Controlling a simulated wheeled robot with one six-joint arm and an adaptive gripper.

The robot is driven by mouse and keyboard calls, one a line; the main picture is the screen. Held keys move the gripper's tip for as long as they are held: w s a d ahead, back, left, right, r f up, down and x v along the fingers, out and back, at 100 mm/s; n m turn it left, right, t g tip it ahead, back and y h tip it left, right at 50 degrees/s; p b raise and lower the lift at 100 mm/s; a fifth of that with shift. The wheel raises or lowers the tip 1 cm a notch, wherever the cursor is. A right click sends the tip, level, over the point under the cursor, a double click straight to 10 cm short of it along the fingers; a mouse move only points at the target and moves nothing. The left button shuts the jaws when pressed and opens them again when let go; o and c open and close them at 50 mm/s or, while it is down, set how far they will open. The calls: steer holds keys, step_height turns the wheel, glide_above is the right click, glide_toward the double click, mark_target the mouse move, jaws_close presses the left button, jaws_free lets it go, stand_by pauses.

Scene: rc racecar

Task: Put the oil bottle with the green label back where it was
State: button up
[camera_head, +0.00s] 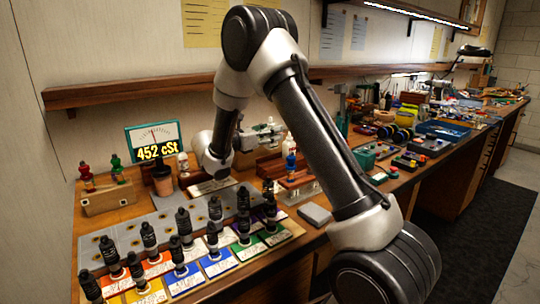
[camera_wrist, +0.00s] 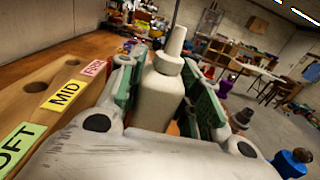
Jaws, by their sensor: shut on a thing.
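In the wrist view my gripper (camera_wrist: 168,78) is shut on a plain white bottle (camera_wrist: 160,98) with a tapered nozzle, between its green finger pads. The side facing me is bare, so I cannot see its label. A wooden rack (camera_wrist: 32,88) with holes and tags reading FIRM, MID and a partly cut-off "OFT" lies left of the gripper. The bottle looks apart from its holes. In the head view my gripper (camera_head: 262,134) is small and partly confused with the clutter behind my arm. A white bottle (camera_head: 290,146) shows beside my arm there; I cannot tell if it is the held one.
A meter (camera_head: 155,141) reads 452 cSt. A wooden stand (camera_head: 108,198) at left holds red and green-topped figures. Several dark bottles stand on coloured cards (camera_head: 187,281) in front. A grey block (camera_head: 315,214) lies near the bench edge. Clutter fills the far bench.

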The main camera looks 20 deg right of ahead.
steer(key=shift+f, duration=3.2)
steer(key=shift+f, duration=0.15)
steer(key=o, duration=1)
steer(key=shift+o, duration=0.2)
steer(key=s+a, duration=0.1)
steer(key=a, duration=0.6)
steer(key=shift+s+a, duration=0.2)
steer(key=shift+s, duration=0.05)
